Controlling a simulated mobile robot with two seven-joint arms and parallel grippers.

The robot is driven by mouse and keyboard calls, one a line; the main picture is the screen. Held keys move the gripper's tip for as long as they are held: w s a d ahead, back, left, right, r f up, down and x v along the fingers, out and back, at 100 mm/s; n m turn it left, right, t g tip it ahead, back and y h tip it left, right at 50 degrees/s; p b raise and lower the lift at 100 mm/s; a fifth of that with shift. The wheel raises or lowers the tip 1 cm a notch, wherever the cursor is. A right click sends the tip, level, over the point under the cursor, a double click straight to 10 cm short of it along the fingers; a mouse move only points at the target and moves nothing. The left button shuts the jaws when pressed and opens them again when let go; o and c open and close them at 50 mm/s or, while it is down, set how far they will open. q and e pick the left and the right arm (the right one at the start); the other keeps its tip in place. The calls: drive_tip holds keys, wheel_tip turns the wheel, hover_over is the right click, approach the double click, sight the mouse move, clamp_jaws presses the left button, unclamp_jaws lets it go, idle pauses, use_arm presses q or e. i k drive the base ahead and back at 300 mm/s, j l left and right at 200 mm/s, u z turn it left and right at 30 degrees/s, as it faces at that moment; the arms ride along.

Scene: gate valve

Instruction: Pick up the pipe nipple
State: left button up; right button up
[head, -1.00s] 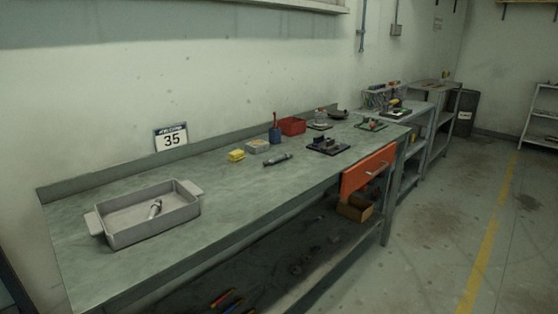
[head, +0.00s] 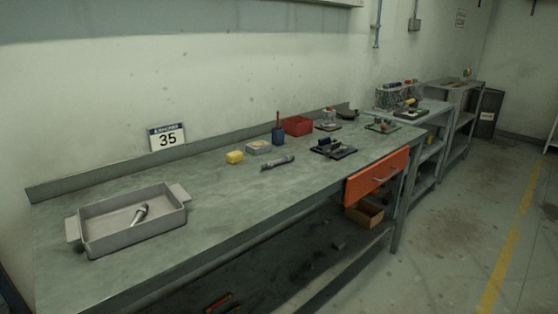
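A short metallic, pipe-like piece (head: 139,214) lies tilted inside a grey tray (head: 160,231) with side handles, on the left part of the workbench. A second dark grey cylindrical piece (head: 277,162) lies on the bench top near its middle. I cannot tell for sure from here which of the two is the pipe nipple. Neither of my grippers is in view.
The floor at right is clear.

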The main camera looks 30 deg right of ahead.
sight(270, 165)
drive_tip(key=l+u, duration=0.25)
drive_tip(key=l, duration=0.9)
drive_tip(key=l+u, duration=0.3)
drive_tip(key=l, duration=0.9)
